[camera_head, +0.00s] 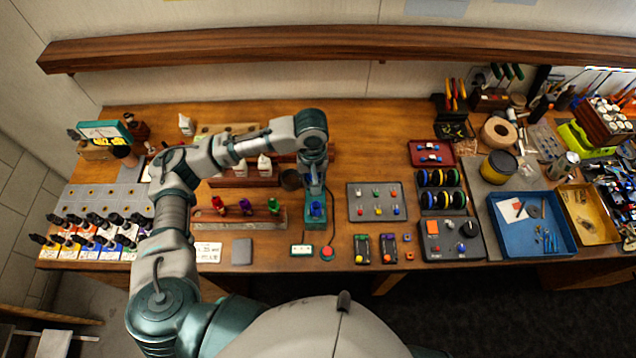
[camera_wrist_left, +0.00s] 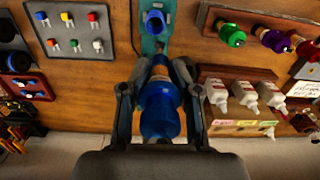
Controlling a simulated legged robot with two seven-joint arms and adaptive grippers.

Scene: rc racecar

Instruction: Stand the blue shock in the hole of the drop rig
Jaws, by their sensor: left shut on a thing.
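The blue shock (camera_wrist_left: 160,108) is between the fingers of my left gripper (camera_wrist_left: 155,72) in the left wrist view. The teal drop rig (camera_wrist_left: 150,45) has a blue round cup. In the head view the drop rig (camera_head: 316,222) stands near the table's front edge, below my left wrist. The wrist hides the shock and the fingers there. I cannot tell whether the shock's tip touches the rig. My right gripper is not in view.
A wooden rack (camera_head: 262,218) with red, purple and green shocks stands left of the rig. A grey tray (camera_head: 375,215) with coloured parts lies to the right. A red button (camera_head: 327,253) sits in front. White bottles (camera_wrist_left: 243,94) stand in a rack nearby.

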